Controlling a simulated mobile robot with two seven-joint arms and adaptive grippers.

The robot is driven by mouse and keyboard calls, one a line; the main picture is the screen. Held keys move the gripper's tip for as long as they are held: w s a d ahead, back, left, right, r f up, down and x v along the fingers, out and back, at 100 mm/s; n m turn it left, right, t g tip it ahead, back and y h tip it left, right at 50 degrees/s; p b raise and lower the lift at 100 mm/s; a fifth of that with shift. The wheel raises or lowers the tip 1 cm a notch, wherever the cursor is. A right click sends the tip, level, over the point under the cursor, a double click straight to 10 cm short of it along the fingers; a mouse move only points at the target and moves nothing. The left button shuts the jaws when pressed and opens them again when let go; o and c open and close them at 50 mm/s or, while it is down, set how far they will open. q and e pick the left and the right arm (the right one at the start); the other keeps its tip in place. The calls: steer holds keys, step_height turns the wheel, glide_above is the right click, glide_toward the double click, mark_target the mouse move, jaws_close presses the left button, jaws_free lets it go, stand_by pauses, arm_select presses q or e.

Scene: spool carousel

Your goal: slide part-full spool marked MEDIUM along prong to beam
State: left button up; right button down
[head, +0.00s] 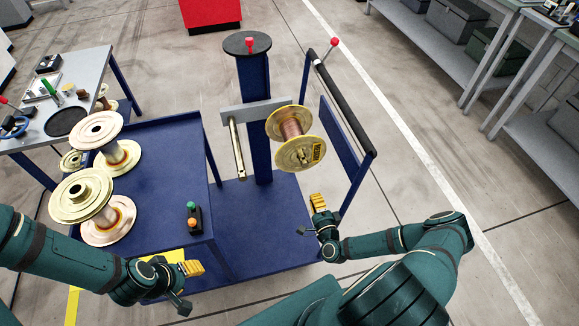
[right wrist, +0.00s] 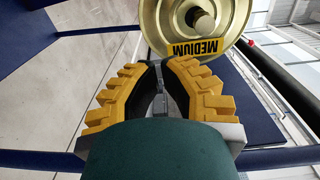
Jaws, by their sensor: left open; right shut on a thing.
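The spool marked MEDIUM (head: 291,128) has pale gold flanges and copper wire, and hangs on the right prong (head: 303,156) of the grey beam (head: 234,113). Its back flange is near the beam; I cannot tell whether they touch. Its front flange with the yellow label fills the top of the right wrist view (right wrist: 172,30). My right gripper (head: 317,197) is below and in front of the spool, apart from it in the head view. Its yellow fingers (right wrist: 156,66) are closed together; what is between them cannot be made out. My left gripper (head: 198,267) is open, low at left.
The left prong (head: 238,150) is bare. A dark post (head: 253,90) carries the beam. A rail with a black handle (head: 345,105) stands right of the spool. Several spools stand on the blue cart top (head: 165,160) at left, with a button box (head: 194,218).

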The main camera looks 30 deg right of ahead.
arm_select(q)
steer(key=shift+s+f, duration=0.15)
steer(key=shift+f, duration=0.05)
arm_select(e)
steer(key=x, duration=1.3)
steer(key=shift+w+d, duration=0.3)
steer(key=shift+w, duration=0.05)
arm_select(q)
steer(key=shift+b, duration=0.3)
